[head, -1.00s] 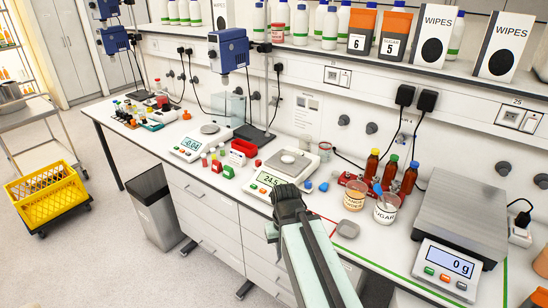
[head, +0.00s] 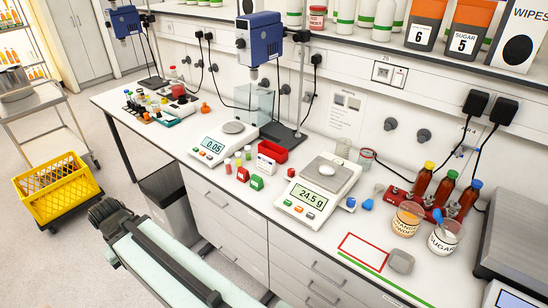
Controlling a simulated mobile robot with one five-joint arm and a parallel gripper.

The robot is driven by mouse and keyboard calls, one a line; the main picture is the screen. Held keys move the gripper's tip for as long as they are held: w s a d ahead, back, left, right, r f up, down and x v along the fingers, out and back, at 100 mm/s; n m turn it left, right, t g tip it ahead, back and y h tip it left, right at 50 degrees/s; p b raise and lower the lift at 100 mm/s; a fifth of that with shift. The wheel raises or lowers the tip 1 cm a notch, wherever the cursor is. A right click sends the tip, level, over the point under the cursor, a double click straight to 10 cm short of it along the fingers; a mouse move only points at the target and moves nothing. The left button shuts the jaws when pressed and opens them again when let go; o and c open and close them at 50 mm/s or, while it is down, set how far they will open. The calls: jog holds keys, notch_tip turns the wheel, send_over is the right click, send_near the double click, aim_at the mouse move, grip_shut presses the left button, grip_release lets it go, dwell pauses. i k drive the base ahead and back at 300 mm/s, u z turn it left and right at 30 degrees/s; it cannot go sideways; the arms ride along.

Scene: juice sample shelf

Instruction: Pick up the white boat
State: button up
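My gripper (head: 104,210) is at the lower left, in front of the bench and near the grey bin, well away from the scale. Its dark end is seen from behind, so its fingers and opening cannot be made out.
A second scale (head: 212,148) stands further left, with small vials and a red tray (head: 273,152) between. Sugar cup (head: 444,238), orange cup (head: 407,219) and brown bottles stand right. A red outlined rectangle (head: 363,251) on the bench is empty. A yellow crate (head: 57,190) sits on a cart.

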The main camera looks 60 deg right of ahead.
aim_at(327, 169)
jog(key=i, duration=1.9)
jog(key=z, duration=0.9)
jog(key=k, duration=0.85)
jog(key=z, duration=0.15)
jog(key=i, duration=0.95)
jog(key=u, duration=0.1)
